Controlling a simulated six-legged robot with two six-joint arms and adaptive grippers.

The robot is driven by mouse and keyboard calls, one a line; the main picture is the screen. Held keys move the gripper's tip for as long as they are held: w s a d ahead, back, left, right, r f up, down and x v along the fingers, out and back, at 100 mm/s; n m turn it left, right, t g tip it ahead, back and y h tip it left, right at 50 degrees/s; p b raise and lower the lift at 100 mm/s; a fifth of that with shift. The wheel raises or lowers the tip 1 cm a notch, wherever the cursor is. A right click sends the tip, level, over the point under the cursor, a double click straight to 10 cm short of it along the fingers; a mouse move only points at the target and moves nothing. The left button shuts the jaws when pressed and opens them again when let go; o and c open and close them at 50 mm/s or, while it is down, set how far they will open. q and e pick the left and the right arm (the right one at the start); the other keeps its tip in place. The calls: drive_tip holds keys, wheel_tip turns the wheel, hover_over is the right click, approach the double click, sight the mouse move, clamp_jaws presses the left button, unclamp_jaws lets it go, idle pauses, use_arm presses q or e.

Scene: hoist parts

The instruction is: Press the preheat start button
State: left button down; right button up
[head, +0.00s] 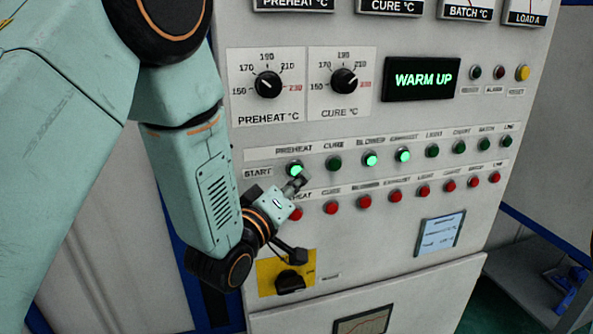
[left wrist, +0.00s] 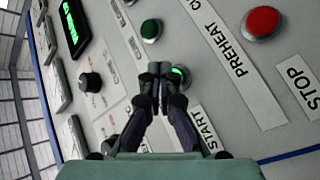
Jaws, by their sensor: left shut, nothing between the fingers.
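The preheat start button (head: 295,168) is a round green button, lit bright, at the left end of the upper button row on the grey panel. In the left wrist view the lit button (left wrist: 180,76) shows just right of my fingertips, partly hidden by them. My left gripper (head: 299,180) is shut and empty, its tips right at the button's lower edge in the head view. Whether the tips touch it or stand just off it I cannot tell. My right gripper is not in view.
A red stop button row (head: 365,202) runs just below. The cure start button (head: 333,163) is close on the right. The display (head: 421,79) reads WARM UP. Two temperature knobs sit above, and a black knob on a yellow plate (head: 290,279) sits below my gripper.

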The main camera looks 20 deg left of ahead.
use_arm(q)
drive_tip(key=shift+s+d+p, duration=0.25)
drive_tip(key=shift+s+d, duration=0.45)
drive_tip(key=shift+s, duration=0.35)
drive_tip(key=shift+s+d+p, duration=0.2)
drive_tip(key=shift+s+d, duration=0.5)
drive_tip(key=shift+s, duration=0.3)
